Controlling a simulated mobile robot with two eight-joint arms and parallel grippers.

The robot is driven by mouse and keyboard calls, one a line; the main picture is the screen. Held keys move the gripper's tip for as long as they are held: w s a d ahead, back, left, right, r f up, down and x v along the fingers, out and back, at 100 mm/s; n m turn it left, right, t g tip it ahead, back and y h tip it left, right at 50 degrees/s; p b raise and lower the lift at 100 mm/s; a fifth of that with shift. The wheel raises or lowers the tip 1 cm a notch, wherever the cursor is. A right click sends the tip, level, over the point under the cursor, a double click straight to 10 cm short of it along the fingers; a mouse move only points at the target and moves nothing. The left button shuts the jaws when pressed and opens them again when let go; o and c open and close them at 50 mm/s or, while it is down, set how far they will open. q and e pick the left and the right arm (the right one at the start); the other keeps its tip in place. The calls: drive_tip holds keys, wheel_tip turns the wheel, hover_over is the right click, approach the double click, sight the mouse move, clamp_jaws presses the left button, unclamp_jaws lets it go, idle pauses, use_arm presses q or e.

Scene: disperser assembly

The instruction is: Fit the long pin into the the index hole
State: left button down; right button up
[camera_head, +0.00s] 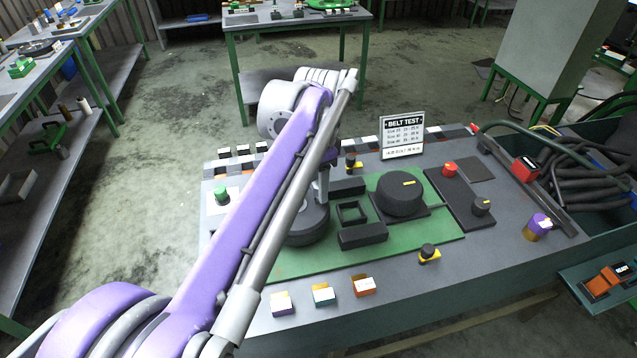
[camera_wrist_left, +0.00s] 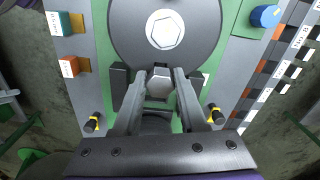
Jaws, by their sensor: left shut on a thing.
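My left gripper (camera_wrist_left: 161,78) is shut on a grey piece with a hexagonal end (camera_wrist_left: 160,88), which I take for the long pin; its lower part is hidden. In the head view my left gripper (camera_head: 322,187) points down beside a dark round disc (camera_head: 305,228), partly behind my purple arm. In the wrist view the disc (camera_wrist_left: 130,35) lies just beyond the fingertips, with a pale hexagonal piece (camera_wrist_left: 165,30) at its centre. I cannot make out the index hole. My right gripper is not in view.
A green mat (camera_head: 440,240) on the grey workbench (camera_head: 490,255) carries a black square frame (camera_head: 352,214) and a black round housing (camera_head: 401,193). Yellow-and-black knobs (camera_head: 429,253) stand nearby. Labelled blocks (camera_head: 323,294) line the front edge. A "BELT TEST" sign (camera_head: 402,136) stands at the back.

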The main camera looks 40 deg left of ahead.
use_arm(q)
drive_tip(key=shift+f+b, duration=0.45)
drive_tip(key=shift+f, duration=0.4)
drive_tip(key=shift+c, duration=1.9)
unclamp_jaws()
wheel_tip(320, 180, up, 11)
drive_tip(key=shift+f+p, duration=0.1)
drive_tip(key=shift+p, duration=0.5)
drive_tip(key=shift+f, duration=0.1)
